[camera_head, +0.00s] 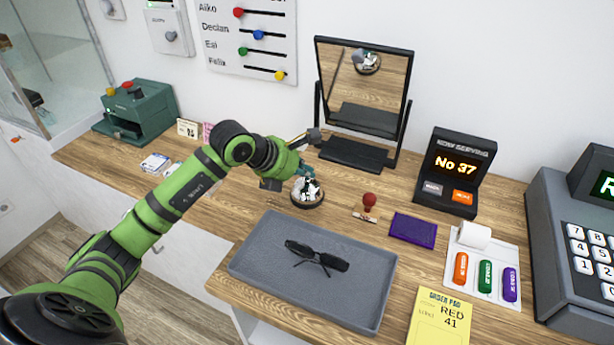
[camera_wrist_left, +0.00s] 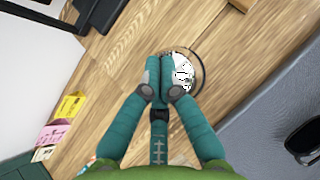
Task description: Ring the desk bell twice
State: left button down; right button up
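The desk bell (camera_head: 309,195) stands on the wooden counter behind the grey tray, a shiny dome on a dark round base. It also shows in the left wrist view (camera_wrist_left: 184,74), partly hidden by my fingers. My left gripper (camera_head: 306,173) reaches in from the left and is right above the bell. In the left wrist view its teal fingers (camera_wrist_left: 160,72) are drawn together with nothing seen between them. I cannot tell whether the fingertips touch the bell. My right gripper is not in view.
A grey tray (camera_head: 263,269) with dark sunglasses (camera_head: 318,256) lies in front of the bell. A mirror (camera_head: 363,78) stands behind it. A red-knobbed stamp (camera_head: 369,202) and purple pad (camera_head: 413,230) are to the right, then a number display (camera_head: 449,168) and a register (camera_head: 565,250).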

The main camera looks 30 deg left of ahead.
aim_at(305, 181)
pick_arm(q)
jog(key=shift+r+p, duration=0.45)
jog(key=shift+r, duration=0.4)
jog(key=shift+r+p, duration=1.55)
jog(key=shift+r, duration=0.95)
